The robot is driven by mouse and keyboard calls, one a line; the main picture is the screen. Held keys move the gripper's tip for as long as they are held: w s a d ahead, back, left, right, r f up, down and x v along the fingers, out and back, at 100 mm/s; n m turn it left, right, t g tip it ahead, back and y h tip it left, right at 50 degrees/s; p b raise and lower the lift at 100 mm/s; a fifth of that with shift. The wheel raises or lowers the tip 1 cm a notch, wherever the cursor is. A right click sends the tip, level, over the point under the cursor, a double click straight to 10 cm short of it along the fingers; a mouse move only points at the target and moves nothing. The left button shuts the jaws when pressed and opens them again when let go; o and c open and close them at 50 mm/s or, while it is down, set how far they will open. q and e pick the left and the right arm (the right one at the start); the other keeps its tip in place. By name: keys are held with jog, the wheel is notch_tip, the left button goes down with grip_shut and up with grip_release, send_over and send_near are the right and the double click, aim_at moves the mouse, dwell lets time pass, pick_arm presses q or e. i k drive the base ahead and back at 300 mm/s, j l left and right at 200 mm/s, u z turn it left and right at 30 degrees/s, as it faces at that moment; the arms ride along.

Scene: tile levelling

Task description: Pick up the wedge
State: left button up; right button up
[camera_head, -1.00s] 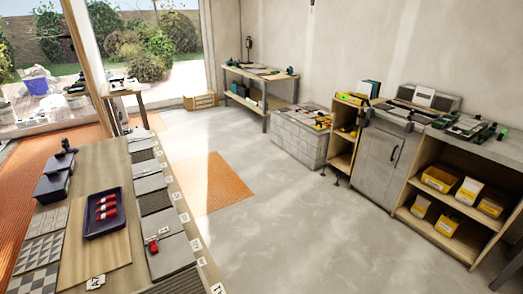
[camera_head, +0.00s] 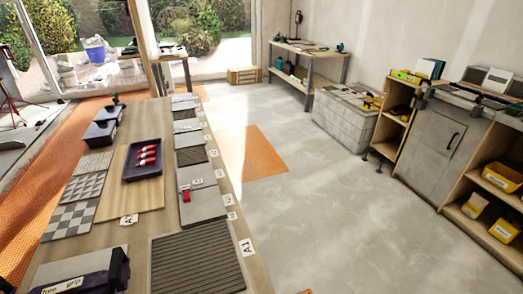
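Several red wedge-like pieces (camera_head: 147,156) lie in a row in a dark purple tray (camera_head: 131,174) on the long wooden table at left. Another red piece (camera_head: 185,194) sits on a grey tile (camera_head: 205,207) to the right of the tray. At this size I cannot make out their exact shape. Neither of my grippers shows in this view.
Sample tiles, such as a dark ribbed one (camera_head: 197,262), line the table's right edge. A dark-ended block with lettering (camera_head: 75,278) is at the near left. Dark bins (camera_head: 101,134) stand farther back. Open concrete floor (camera_head: 330,215) lies right of the table, before shelves (camera_head: 455,215).

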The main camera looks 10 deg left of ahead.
aim_at(151, 161)
jog(key=u, duration=1.35)
jog(key=i+l+u, duration=0.15)
jog(key=l+u, duration=0.3)
jog(key=l, duration=0.25)
jog(key=l+u, duration=0.45)
jog(key=l, duration=0.3)
